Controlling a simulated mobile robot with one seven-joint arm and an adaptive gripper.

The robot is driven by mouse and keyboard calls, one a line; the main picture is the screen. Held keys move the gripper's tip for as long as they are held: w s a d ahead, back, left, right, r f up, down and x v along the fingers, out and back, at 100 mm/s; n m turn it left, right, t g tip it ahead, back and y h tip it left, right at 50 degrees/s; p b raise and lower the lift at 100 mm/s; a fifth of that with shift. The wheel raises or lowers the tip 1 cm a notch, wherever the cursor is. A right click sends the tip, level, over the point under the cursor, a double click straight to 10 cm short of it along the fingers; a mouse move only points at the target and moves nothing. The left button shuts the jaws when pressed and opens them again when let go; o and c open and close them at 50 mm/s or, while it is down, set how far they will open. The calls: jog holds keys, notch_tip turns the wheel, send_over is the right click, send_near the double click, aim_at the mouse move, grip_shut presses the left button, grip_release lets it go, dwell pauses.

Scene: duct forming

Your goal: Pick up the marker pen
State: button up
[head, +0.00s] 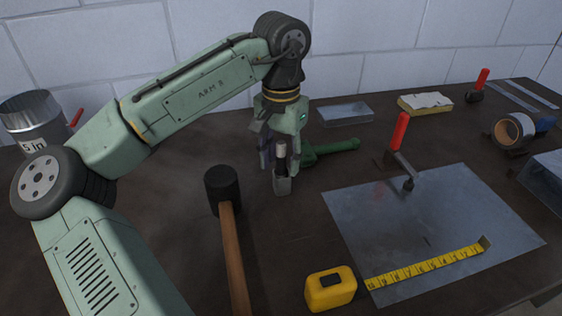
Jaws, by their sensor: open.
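I cannot make out the marker pen for certain in the head view. My gripper (281,180) points down over the dark bench, left of the green-handled tool (332,150), with its fingers low near the bench top. It is open. A dark upright piece with a pale band shows among the fingers; I cannot tell whether it is a finger part or the pen. The fingers hide the bench right behind them.
A black-headed mallet (222,188) lies left of the gripper. A tape roll (513,130), sponge-like block (425,102) and round duct (33,120) stand further off.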

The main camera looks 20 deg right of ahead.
jog(key=shift+f, duration=0.1)
jog(key=shift+c, duration=0.3)
grip_shut()
